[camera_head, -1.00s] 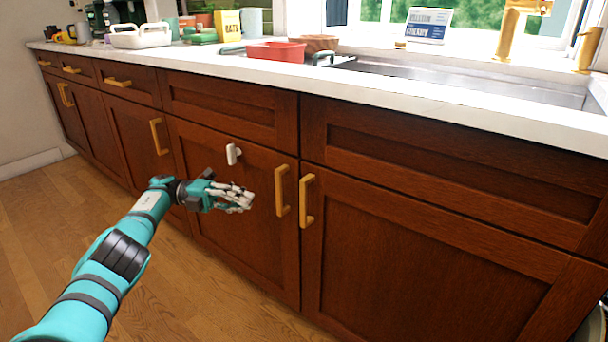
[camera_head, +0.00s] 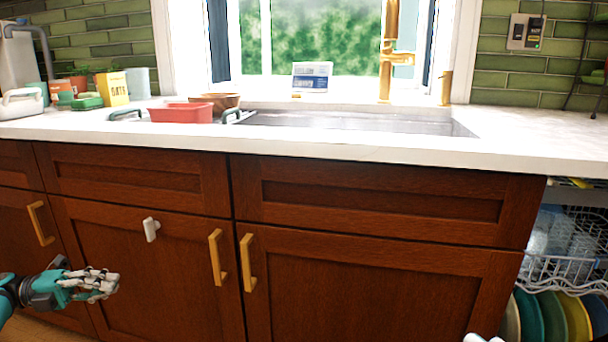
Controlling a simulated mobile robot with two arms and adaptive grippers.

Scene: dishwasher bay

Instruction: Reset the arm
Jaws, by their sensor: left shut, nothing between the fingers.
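My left gripper (camera_head: 108,284) is at the lower left of the head view, with teal and white fingers shut and empty. It hangs in front of the brown cabinet doors (camera_head: 170,285), below the white latch (camera_head: 151,229), apart from the handles. Only the end of my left arm shows, at the left edge. A small white piece at the bottom edge, right of the middle, looks like the tip of my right gripper (camera_head: 482,339); the rest of it is out of frame.
The white counter (camera_head: 300,150) with the sink (camera_head: 350,123) runs above the cabinets. A red tub (camera_head: 181,113) stands left of the sink. At the right, the open dishwasher's rack (camera_head: 570,270) holds glassware, with several plates (camera_head: 553,318) below.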

